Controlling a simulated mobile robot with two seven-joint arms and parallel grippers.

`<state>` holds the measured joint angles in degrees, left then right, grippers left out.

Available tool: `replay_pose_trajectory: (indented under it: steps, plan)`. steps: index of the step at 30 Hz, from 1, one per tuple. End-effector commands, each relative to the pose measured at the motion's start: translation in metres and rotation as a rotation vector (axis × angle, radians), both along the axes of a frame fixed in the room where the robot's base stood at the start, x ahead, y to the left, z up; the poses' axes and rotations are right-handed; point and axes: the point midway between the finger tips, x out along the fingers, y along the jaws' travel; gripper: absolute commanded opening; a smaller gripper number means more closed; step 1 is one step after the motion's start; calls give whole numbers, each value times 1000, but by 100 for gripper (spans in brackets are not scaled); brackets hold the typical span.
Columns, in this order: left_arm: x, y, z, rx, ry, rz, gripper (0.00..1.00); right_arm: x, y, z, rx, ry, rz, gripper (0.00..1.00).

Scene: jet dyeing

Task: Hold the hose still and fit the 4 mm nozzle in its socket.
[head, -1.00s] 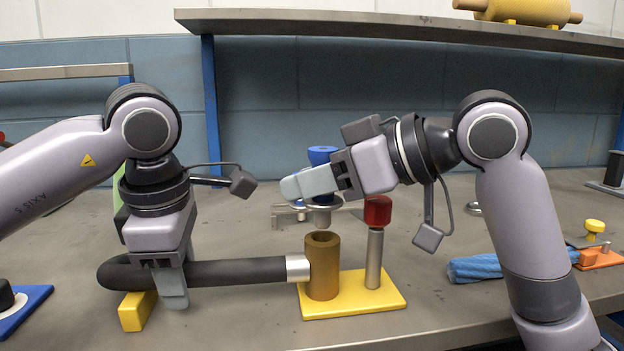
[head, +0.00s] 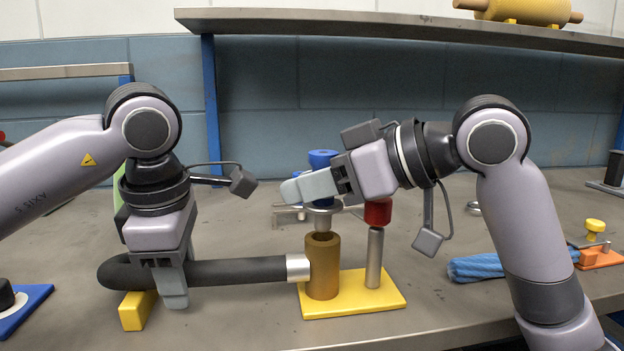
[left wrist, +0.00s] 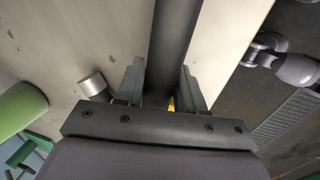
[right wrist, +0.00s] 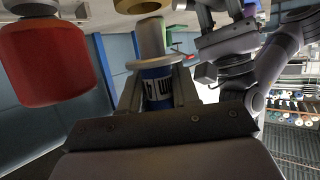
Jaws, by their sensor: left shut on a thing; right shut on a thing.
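The nozzle has a blue top (head: 322,157), a grey flange and a narrow grey tip (head: 323,224). My right gripper (head: 312,187) is shut on its blue, labelled body (right wrist: 158,90). The tip hangs upright just over the mouth of the brown socket (head: 322,270); whether it touches the rim I cannot tell. The socket's rim (right wrist: 138,4) shows at the top of the right wrist view. The black hose (head: 240,271) runs by a silver collar (head: 297,268) into the socket's side. My left gripper (head: 172,285) is shut around the hose (left wrist: 172,45).
The socket stands on a yellow base (head: 350,305) beside a grey post with a red knob (head: 378,213), close to my right gripper. A yellow block (head: 136,311) lies under the hose. A blue cloth roll (head: 476,267) lies to the right. A shelf (head: 420,24) spans the back.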

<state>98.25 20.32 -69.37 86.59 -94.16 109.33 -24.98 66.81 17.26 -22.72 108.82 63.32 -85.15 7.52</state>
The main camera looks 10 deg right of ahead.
Motion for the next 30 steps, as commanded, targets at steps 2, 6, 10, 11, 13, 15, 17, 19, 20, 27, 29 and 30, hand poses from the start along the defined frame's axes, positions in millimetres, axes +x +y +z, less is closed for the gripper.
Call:
replay_pose_trajectory:
  steps: [2, 6, 10, 11, 13, 15, 17, 19, 20, 27, 29, 30]
  plan:
    - [0, 0, 0, 0, 0, 0, 7, 0, 0, -2, 0, 0, -1, 0]
    - [0, 0, 0, 0, 0, 0, 7, 0, 0, -6, 0, 0, -1, 0]
    - [0, 0, 0, 0, 0, 0, 7, 0, 0, -9, 0, 0, -1, 0]
    - [0, 0, 0, 0, 0, 0, 7, 0, 0, -10, 1, -1, -1, 0]
    - [0, 0, 0, 0, 0, 0, 7, 0, 0, -12, 1, -1, -1, 0]
    - [0, 0, 0, 0, 0, 0, 7, 0, 0, -14, 0, 0, -1, 0]
    - [0, 0, 0, 0, 0, 0, 7, 0, 0, -15, 0, 0, 0, 0]
    - [0, 0, 0, 0, 0, 0, 7, 0, 0, -17, 0, 0, 0, 0]
    - [0, 0, 0, 0, 0, 0, 7, 0, 0, -18, 0, 0, 0, 0]
    - [0, 0, 0, 0, 0, 0, 7, 0, 0, -17, 0, 1, 0, 0]
    - [0, 0, 0, 0, 0, 0, 7, 0, 0, -15, 0, 1, 0, 0]
    - [0, 0, 0, 0, 0, 0, 7, 0, 0, -13, 1, 1, 0, 0]
